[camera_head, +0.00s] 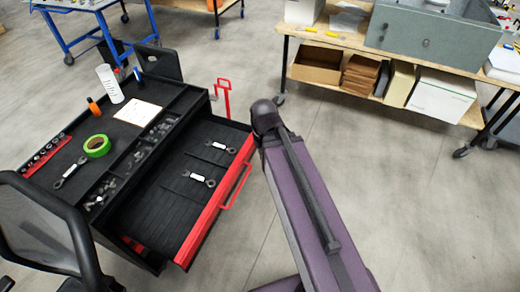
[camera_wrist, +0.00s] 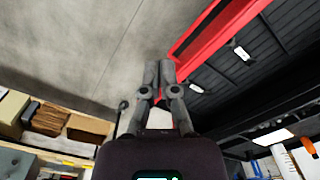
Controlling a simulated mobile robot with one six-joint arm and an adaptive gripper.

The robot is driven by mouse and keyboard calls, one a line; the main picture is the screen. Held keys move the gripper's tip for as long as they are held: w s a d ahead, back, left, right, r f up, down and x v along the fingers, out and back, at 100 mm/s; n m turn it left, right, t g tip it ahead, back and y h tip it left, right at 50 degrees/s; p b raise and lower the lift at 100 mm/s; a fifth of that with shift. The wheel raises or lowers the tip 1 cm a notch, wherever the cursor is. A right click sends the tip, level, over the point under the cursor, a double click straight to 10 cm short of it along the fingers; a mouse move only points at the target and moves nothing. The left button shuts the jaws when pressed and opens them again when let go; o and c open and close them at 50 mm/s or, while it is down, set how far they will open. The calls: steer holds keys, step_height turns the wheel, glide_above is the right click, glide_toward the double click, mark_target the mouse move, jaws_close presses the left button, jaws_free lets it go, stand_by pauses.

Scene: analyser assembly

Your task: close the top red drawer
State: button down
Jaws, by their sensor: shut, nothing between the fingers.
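The top red drawer (camera_head: 215,205) is pulled open to the right from a black tool cart. It has a red front and a red bar handle (camera_head: 237,186), and a few wrenches lie on its black lining. In the wrist view the drawer's red front (camera_wrist: 212,32) runs up to the right of my gripper (camera_wrist: 160,68). My gripper's fingers are together and empty, beside the red front. I cannot tell whether they touch it. In the head view my purple arm ends just right of the drawer, and the fingers are hidden there.
The cart top (camera_head: 75,150) holds green tape (camera_head: 97,146), a white bottle (camera_head: 110,84) and small tools. A chair (camera_head: 45,225) stands at the near left. A wooden bench (camera_head: 340,38) with boxes is at the back right.

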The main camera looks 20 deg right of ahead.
steer(key=w+d+f+m+t+y+b, duration=0.2)
steer(key=w+d+f+m+b, duration=0.4)
steer(key=m+b, duration=0.5)
steer(key=w+d+f+m+t+y+b, duration=0.3)
steer(key=w+d+f+m+y+b, duration=0.2)
steer(key=m, duration=0.9)
steer(key=shift+w+d+f+m+t+b, duration=0.3)
steer(key=shift+w+d+f+b, duration=0.65)
steer(key=shift+w+f+b, duration=1.9)
steer(key=shift+s+f+b, duration=0.3)
steer(key=shift+s+b, duration=0.15)
steer(key=shift+b, duration=0.15)
